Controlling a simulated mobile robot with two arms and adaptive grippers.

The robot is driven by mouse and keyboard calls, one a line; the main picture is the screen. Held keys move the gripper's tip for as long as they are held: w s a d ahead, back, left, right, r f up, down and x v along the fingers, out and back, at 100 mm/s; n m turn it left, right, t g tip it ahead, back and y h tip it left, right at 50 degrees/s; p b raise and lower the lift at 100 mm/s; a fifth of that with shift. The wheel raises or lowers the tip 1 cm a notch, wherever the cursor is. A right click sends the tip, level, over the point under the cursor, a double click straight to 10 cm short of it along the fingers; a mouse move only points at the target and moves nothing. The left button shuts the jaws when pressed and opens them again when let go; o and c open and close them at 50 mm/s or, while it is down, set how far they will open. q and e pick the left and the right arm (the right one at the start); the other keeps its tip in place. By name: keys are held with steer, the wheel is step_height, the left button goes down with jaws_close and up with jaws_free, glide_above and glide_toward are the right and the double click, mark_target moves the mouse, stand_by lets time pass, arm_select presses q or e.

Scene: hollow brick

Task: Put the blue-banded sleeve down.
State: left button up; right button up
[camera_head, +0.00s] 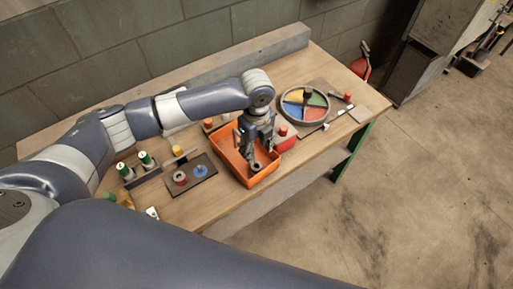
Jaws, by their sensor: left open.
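My left gripper (256,159) points down into the orange tray (222,151) and is open. A small grey ring-like thing (257,167) shows at its fingertips, low in the tray. It may be the sleeve, but I cannot make out a blue band on it. I cannot tell whether the fingers touch it. The gripper and forearm hide part of the tray. My right gripper is not in view.
Left of the tray, a dark plate (195,187) bears a red piece (180,178) and a blue piece (200,170). Two green-topped bottles (146,160) stand farther left. A round tray with coloured sectors (304,105) lies at the right. A red thing (285,144) sits beside the orange tray.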

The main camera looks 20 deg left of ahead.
arm_select(q)
step_height(320, 180, up, 13)
steer(key=b, duration=0.2)
steer(key=shift+f, duration=0.2)
stand_by(0.4)
